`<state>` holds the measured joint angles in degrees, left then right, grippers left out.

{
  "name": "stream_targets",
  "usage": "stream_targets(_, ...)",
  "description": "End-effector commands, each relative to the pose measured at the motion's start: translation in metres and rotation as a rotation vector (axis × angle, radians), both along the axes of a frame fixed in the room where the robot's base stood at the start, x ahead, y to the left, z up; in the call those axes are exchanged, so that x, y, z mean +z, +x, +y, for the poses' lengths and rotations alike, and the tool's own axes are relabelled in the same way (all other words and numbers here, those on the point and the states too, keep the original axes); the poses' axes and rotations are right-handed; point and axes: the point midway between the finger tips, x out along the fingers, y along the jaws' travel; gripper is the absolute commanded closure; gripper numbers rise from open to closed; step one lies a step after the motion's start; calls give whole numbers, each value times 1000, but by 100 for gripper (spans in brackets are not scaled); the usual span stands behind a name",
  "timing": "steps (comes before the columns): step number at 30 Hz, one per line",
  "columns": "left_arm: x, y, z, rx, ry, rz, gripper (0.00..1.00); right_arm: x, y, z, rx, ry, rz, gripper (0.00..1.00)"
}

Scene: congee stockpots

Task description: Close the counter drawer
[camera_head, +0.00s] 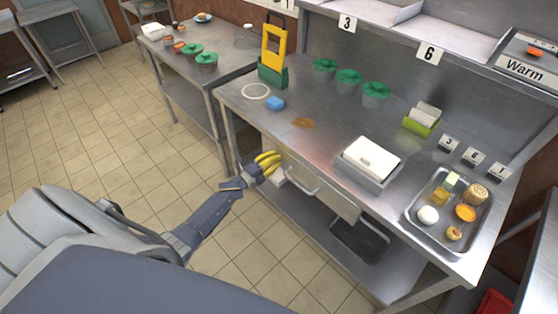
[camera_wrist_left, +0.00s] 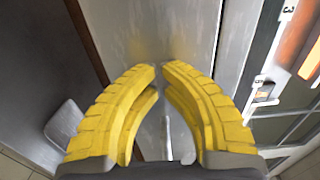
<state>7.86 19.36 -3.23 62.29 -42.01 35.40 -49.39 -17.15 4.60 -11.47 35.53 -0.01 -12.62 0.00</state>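The counter drawer (camera_head: 325,193) is a grey metal front with a bar handle, under the front edge of the steel counter (camera_head: 320,135) in the head view. I cannot tell how far out it stands. My left gripper (camera_head: 279,161), with yellow ridged fingers, is at the left end of the drawer, just below the counter edge. In the left wrist view its fingertips (camera_wrist_left: 160,67) nearly meet, with nothing seen between them. A plain grey metal surface (camera_wrist_left: 150,30) lies ahead of them; contact cannot be told. My right gripper is not in view.
On the counter stand a white-lidded container (camera_head: 371,157), a food tray (camera_head: 416,213), several green-lidded pots, a blue sponge (camera_head: 275,103) and a yellow-green stand (camera_head: 273,55). A dark tray (camera_head: 358,240) lies on the lower shelf. Tiled floor left of the counter is open.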

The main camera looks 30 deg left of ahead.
Motion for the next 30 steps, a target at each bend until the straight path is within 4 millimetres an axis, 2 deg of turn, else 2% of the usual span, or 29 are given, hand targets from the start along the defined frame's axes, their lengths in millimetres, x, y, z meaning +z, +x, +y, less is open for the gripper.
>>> stream_targets(14,2,-1,1,0,2,-3,100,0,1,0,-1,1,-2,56)
stream_targets(20,0,-24,2,-12,3,0,100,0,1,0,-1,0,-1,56)
stream_targets(30,0,-82,18,-17,3,1,100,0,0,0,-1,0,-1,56)
